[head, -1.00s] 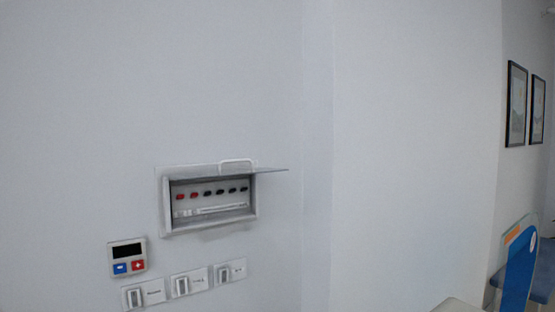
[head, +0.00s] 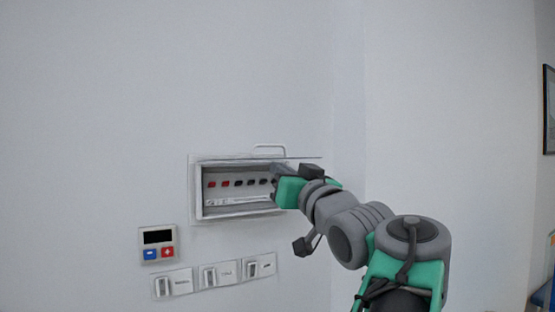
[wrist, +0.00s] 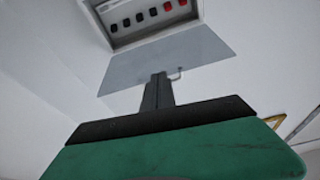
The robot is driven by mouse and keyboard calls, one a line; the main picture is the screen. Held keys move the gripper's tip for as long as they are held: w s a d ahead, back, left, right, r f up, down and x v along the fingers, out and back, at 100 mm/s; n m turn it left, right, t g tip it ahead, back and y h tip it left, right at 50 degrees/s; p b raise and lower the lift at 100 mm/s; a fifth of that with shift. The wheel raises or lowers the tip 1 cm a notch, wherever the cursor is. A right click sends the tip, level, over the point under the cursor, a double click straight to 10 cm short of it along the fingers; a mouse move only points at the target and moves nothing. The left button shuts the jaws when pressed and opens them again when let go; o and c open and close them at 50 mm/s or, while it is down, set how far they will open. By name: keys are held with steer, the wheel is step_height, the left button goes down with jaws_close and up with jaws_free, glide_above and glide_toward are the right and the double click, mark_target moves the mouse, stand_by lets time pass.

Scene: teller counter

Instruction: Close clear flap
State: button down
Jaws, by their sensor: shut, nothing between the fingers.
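The clear flap of the wall breaker box is swung up and sticks out from its top. In the head view the flap (head: 308,158) shows nearly edge-on, with a pale loop handle (head: 270,146). The box frame (head: 197,190) stands open with its row of switches exposed. My gripper (head: 275,182) is at the right side of the opening, below the flap's level in the picture. In the wrist view the flap (wrist: 165,62) is a grey see-through sheet, and my shut, empty fingers (wrist: 158,77) overlap its near edge beside the handle. Contact cannot be told.
A small keypad with a dark display (head: 158,240) is on the wall at lower left. Several labelled rocker switches (head: 217,275) sit below the box. A wall corner stands to the right of the box. The wall above is bare.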

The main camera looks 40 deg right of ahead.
steer(key=s+r+n+t, duration=0.1)
steer(key=s+r+t, duration=0.1)
steer(key=s+r, duration=0.4)
steer(key=a+p+x, duration=0.1)
steer(key=p+x, duration=0.4)
steer(key=x, duration=0.6)
steer(key=f, duration=0.4)
steer(key=shift+d+f, duration=0.1)
steer(key=shift+d, duration=0.1)
steer(key=shift+f, duration=0.15)
